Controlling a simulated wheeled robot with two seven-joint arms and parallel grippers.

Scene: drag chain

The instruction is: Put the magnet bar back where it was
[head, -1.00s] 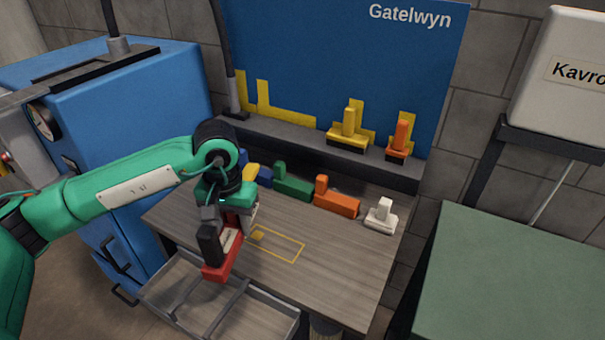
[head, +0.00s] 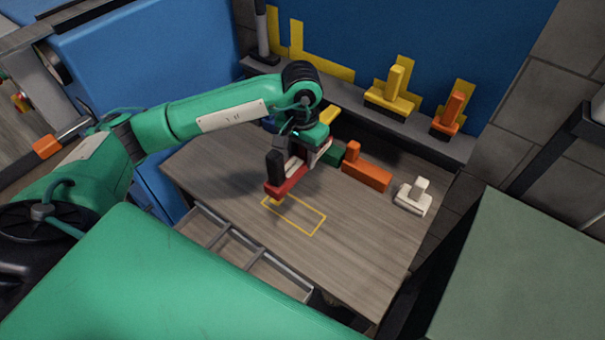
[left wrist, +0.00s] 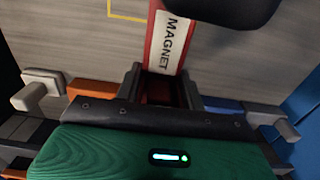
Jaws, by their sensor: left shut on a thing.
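The magnet bar (head: 287,183) is red, with a black upright handle and a white label reading MAGNET in the left wrist view (left wrist: 169,42). My left gripper (head: 303,158) is shut on it and holds it over the wooden table (head: 350,240). The bar is above the upper left end of a yellow outlined rectangle (head: 318,231) on the table. A small yellow patch (head: 275,202) shows at that end, just below the bar. Whether the bar touches the table, I cannot tell. My right gripper is not in view.
Orange (head: 366,176), green (head: 337,153) and white (head: 413,197) blocks stand along the table's back. Yellow (head: 388,92) and orange (head: 449,119) pieces stand on the grey ledge before the blue board. An open drawer (head: 245,252) juts out in front.

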